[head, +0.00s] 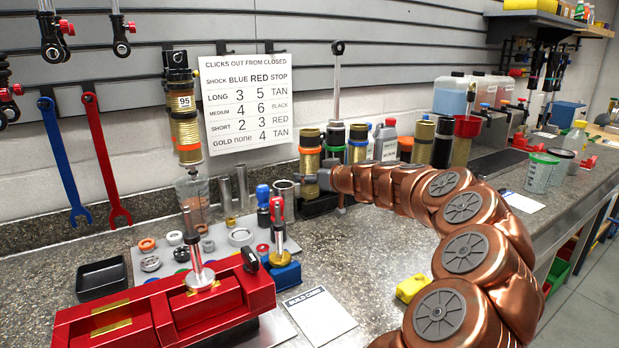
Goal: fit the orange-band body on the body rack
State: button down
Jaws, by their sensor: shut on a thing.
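The orange-band body (310,151) is a gold cylinder with a dark top and an orange ring. It stands upright at the left end of a row of similar bodies at the back of the bench. My gripper (310,181) reaches it from the right and is shut on its lower part. The black body rack (318,207) shows below the gripper, under the body. The gripper and arm hide the body's lower end and much of the rack, so I cannot tell whether the body is fully seated.
A tall rod (337,85) rises behind. Metal tubes (242,187) stand to the left. A red vise (170,310) and a build card (320,315) lie in front.

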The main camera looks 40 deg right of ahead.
jog(key=shift+f, duration=0.25)
dwell(0.3)
jog(key=shift+c, duration=1.5)
grip_release()
jog(key=v, duration=1.2)
